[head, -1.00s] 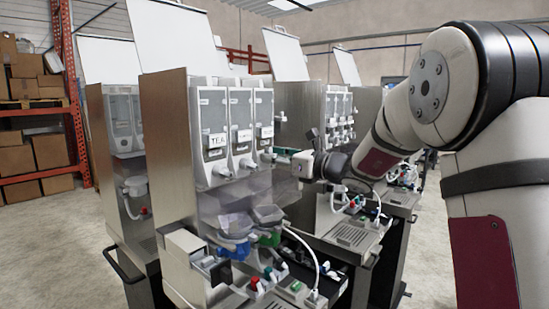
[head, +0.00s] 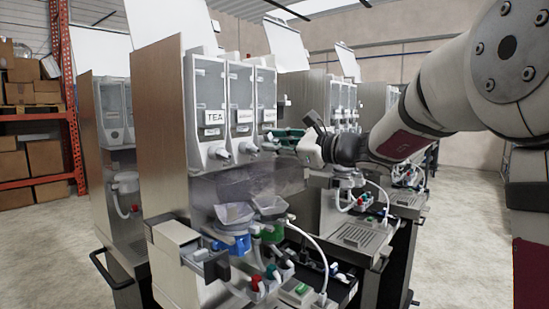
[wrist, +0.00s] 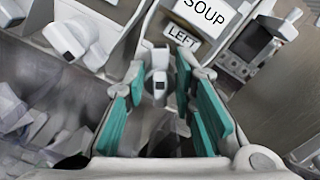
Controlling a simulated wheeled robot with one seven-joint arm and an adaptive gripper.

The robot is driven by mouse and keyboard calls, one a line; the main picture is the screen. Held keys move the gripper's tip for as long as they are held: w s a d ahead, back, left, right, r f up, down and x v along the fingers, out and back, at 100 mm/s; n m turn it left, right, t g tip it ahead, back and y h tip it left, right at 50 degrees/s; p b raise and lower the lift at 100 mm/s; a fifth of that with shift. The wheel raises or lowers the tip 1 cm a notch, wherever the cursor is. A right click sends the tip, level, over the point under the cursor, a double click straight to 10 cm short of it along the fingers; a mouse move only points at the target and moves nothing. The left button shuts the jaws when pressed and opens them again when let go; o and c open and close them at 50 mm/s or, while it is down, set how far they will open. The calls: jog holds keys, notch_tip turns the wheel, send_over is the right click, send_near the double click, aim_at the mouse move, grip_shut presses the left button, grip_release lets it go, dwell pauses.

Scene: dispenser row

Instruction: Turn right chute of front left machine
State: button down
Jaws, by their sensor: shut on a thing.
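The front left machine (head: 158,130) has three canister fronts side by side, the left one labelled TEA. Its right chute (wrist: 157,85) is a small white spout in the wrist view, below the SOUP label (wrist: 204,14). My gripper (wrist: 158,88) has its teal fingers on either side of this chute and is shut on it. In the head view, my gripper (head: 277,139) reaches in from the right at the right canister, and its fingers partly hide the chute there. The middle chute (head: 247,147) and left chute (head: 218,153) are free.
Clear funnels with a blue collar (head: 235,243) and a green collar (head: 272,233) sit below the chutes. A white hose (head: 312,243) arcs up at the front. Another machine (head: 305,100) stands close behind on the right. Open floor lies at the left.

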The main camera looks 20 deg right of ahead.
jog(key=n+b, duration=0.2)
jog(key=b, duration=0.1)
jog(key=n+b, duration=0.2)
jog(key=b, duration=0.2)
jog(key=shift+f, duration=0.4)
jog(key=n+b, duration=0.5)
jog(key=b, duration=0.3)
jog(key=shift+a+f+n, duration=0.1)
jog(key=shift+a+n, duration=0.05)
jog(key=shift+n, duration=0.15)
jog(key=n+b, duration=0.4)
jog(key=b, duration=0.2)
jog(key=shift+f, duration=0.15)
jog(key=n+b, duration=0.4)
jog(key=c, duration=1.7)
grip_release()
jog(key=shift+s, duration=0.1)
